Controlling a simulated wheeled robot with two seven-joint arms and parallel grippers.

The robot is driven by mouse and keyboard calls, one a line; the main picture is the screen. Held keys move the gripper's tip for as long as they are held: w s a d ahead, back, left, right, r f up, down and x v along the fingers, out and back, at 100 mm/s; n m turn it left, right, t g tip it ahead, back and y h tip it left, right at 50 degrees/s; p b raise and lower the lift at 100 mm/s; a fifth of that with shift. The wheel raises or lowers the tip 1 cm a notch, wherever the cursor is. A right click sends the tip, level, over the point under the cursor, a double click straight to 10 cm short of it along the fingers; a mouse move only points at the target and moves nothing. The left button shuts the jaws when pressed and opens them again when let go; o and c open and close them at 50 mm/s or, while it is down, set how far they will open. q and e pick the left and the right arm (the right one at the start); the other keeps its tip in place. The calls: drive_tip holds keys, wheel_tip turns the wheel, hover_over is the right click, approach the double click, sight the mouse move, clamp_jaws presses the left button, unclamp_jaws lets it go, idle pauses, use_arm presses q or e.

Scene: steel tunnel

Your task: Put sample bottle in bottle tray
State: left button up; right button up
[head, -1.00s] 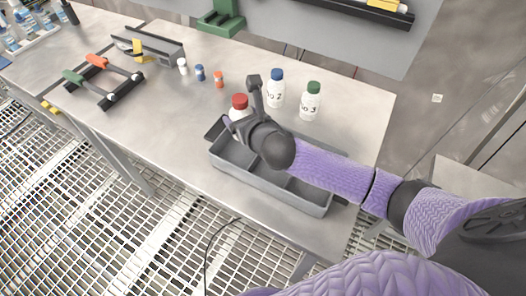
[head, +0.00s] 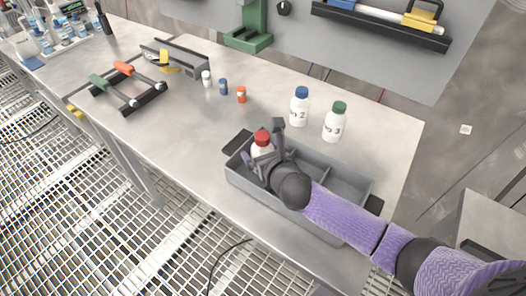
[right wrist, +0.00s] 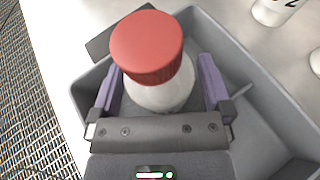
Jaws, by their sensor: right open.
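A white sample bottle with a red cap (head: 262,139) stands in the left compartment of the grey bottle tray (head: 333,227). The right wrist view shows the bottle (right wrist: 160,92) inside the tray walls (right wrist: 226,42), seen from above, with its base hidden. My right gripper (head: 268,158) is over that compartment. Its purple-padded fingers stand on either side of the bottle, with gaps showing in the right wrist view (right wrist: 161,85), so it is open around the bottle. My left gripper is not in view.
A blue-capped bottle (head: 299,107) and a green-capped bottle (head: 336,123) stand behind the tray. Small capped vials (head: 223,87) and a rack with orange and green handles (head: 127,85) are farther left. The bench front edge is close to the tray.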

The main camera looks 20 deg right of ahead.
drive_tip(key=shift+r, duration=0.25)
drive_tip(key=p+v, duration=0.4)
drive_tip(key=v, duration=0.8)
